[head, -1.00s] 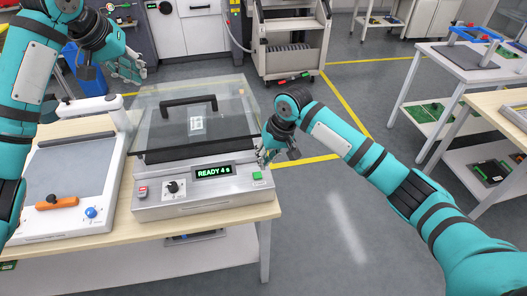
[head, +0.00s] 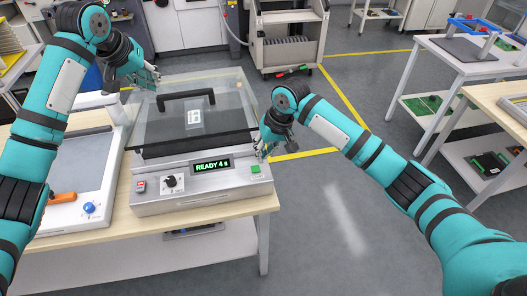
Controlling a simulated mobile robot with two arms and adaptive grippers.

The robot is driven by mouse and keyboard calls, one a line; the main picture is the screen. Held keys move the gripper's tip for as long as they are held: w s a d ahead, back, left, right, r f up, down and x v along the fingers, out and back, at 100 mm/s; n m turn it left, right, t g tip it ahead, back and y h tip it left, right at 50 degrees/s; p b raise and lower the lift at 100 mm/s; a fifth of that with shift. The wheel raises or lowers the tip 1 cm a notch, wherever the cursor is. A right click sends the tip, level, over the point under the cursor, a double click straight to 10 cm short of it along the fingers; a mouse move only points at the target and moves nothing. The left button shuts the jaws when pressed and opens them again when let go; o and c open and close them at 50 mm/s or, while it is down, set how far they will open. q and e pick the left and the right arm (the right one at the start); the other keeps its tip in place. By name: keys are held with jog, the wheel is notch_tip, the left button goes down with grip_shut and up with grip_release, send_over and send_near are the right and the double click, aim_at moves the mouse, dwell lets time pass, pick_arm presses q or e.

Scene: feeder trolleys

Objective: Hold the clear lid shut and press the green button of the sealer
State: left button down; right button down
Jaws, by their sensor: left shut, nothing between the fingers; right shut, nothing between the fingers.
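The green button (head: 255,169) is at the right end of the front panel. My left gripper (head: 147,80) is shut and empty, over the lid's far left corner; contact is unclear. My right gripper (head: 262,154) is shut and empty, just above and behind the green button, apparently apart from it.
A red switch (head: 140,186) and a black knob (head: 170,182) are on the sealer's front panel. A white device with an orange-handled tool (head: 63,199) and a blue knob (head: 89,208) stands to the left. The floor right of the table is clear beneath my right arm.

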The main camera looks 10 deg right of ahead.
aim_at(166, 98)
pick_arm(q)
jog(key=shift+x, duration=2.45)
jog(key=shift+f, duration=0.15)
jog(key=shift+s+f, duration=0.2)
jog(key=shift+f, duration=0.55)
pick_arm(e)
jog(key=shift+s+r, duration=0.1)
jog(key=shift+s, duration=0.1)
pick_arm(q)
jog(key=shift+f, duration=0.85)
